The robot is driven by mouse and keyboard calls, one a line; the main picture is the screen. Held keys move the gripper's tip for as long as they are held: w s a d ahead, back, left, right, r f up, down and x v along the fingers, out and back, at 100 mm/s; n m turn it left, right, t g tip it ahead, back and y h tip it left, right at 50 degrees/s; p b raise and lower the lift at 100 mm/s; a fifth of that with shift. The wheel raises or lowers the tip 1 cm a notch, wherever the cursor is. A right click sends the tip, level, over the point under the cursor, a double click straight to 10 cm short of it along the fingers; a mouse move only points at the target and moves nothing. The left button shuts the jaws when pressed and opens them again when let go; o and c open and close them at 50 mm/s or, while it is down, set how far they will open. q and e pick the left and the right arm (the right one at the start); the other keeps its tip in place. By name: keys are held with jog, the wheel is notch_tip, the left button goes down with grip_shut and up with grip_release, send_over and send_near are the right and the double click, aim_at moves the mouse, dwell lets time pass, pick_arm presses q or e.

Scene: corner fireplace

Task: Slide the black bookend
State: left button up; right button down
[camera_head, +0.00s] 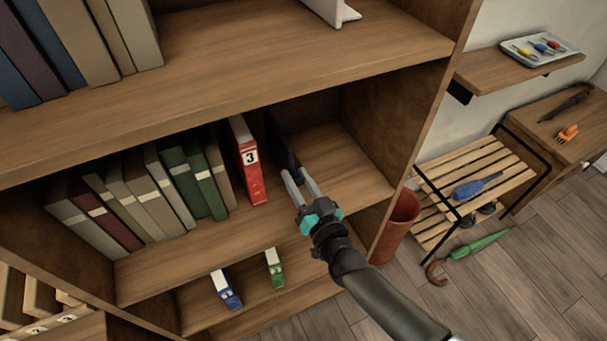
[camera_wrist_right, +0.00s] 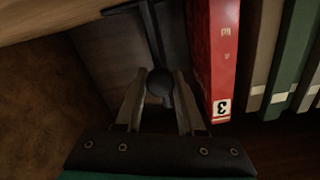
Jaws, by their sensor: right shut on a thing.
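The black bookend (camera_head: 285,148) stands upright on the middle shelf, just right of the red book marked 3 (camera_head: 252,178). In the right wrist view the bookend (camera_wrist_right: 151,32) shows a dark upright plate edge and a round knob between my fingers. My right gripper (camera_head: 299,182) reaches in from the lower right and is shut on the bookend at its knob; the gripper also shows in the right wrist view (camera_wrist_right: 160,95). A narrow gap shows between the bookend and the red book. The fingers hide part of the bookend's front. My left gripper is out of view.
Several books (camera_head: 150,190) lean left of the red book. Bare shelf (camera_head: 345,165) lies right of the bookend, up to the side panel (camera_head: 415,130). Small blue (camera_head: 226,289) and green (camera_head: 274,267) binders stand below. A reddish bin (camera_head: 395,228) stands beside the bookcase.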

jog(key=c, duration=0.5)
grip_release()
jog(key=shift+s, duration=0.1)
jog(key=p+v, duration=0.1)
jog(key=v, duration=1.4)
jog(key=shift+d, duration=0.1)
